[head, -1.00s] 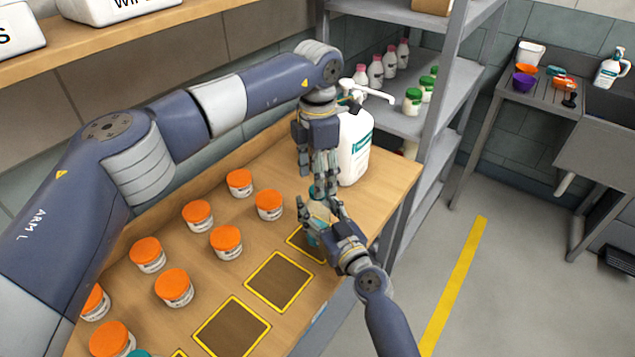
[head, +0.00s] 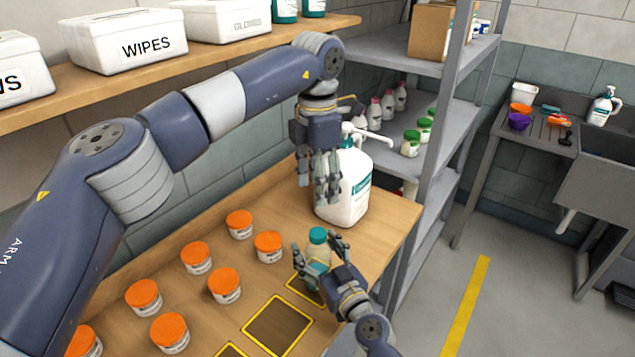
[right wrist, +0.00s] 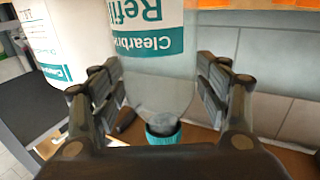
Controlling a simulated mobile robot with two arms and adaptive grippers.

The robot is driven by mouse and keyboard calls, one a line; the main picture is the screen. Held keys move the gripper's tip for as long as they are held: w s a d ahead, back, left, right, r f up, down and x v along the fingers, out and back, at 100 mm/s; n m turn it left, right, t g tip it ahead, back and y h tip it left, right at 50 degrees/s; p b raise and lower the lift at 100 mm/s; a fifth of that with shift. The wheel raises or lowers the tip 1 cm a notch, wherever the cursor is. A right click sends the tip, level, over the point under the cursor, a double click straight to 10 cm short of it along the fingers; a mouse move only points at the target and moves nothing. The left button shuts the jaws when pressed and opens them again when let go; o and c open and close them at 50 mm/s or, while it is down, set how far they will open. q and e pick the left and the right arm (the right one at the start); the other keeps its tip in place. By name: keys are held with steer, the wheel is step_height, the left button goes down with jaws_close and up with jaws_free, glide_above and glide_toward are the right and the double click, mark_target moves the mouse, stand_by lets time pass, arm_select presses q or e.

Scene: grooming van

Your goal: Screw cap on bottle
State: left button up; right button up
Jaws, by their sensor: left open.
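A small clear bottle (head: 317,268) with a teal label stands upright at the yellow-outlined square near the bench's right end. A teal cap (head: 318,235) sits on its top. In the right wrist view the bottle (right wrist: 160,85) appears upside down, its cap (right wrist: 163,133) at the lower middle. My right gripper (head: 318,257) has its fingers on both sides of the bottle's body and looks shut on it; the contact is partly hidden. My left gripper (head: 321,196) is open and empty, pointing down above the cap, in front of the large pump jug.
The large white pump jug (head: 345,185) stands just behind the bottle. Several orange-lidded jars (head: 225,285) stand on the bench to the left. Another yellow-outlined square (head: 277,325) is empty. A grey shelf rack (head: 400,150) is at the right.

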stand_by(0.3)
steer(key=v, duration=1.2)
